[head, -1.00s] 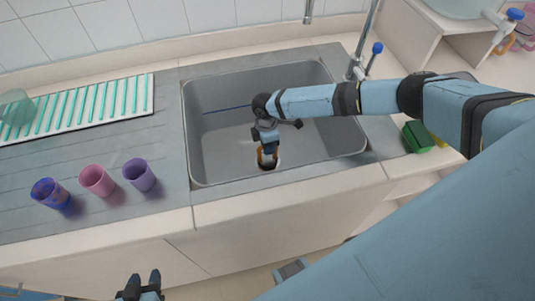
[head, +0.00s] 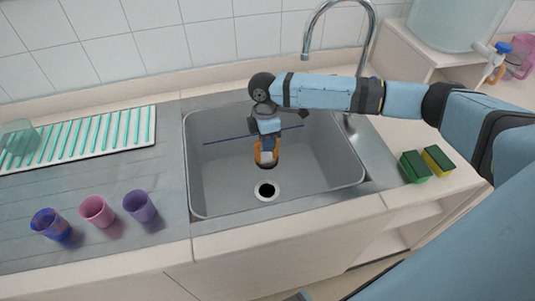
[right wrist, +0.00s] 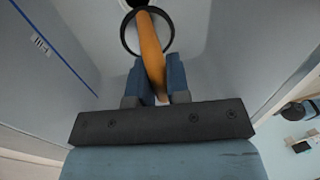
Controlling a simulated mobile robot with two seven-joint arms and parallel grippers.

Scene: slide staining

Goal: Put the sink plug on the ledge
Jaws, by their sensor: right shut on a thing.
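The sink plug, with an orange grip (head: 275,152) and a dark rim, is held up inside the grey sink basin (head: 330,165). My right gripper (head: 266,141) points down and is shut on the plug's orange grip. In the right wrist view the orange grip (right wrist: 151,47) stands between my right fingers (right wrist: 159,80), with a dark ring around its far end. The drain hole (head: 266,190) is open below the plug. A pale ledge (head: 215,80) runs behind the sink along the tiled wall. My left gripper is out of view.
A curved tap (head: 372,30) stands at the basin's back right. Green and yellow sponges (head: 414,167) lie right of the sink. Blue, pink and purple cups (head: 97,211) stand on the left drainer. A ribbed rack (head: 90,138) lies behind them.

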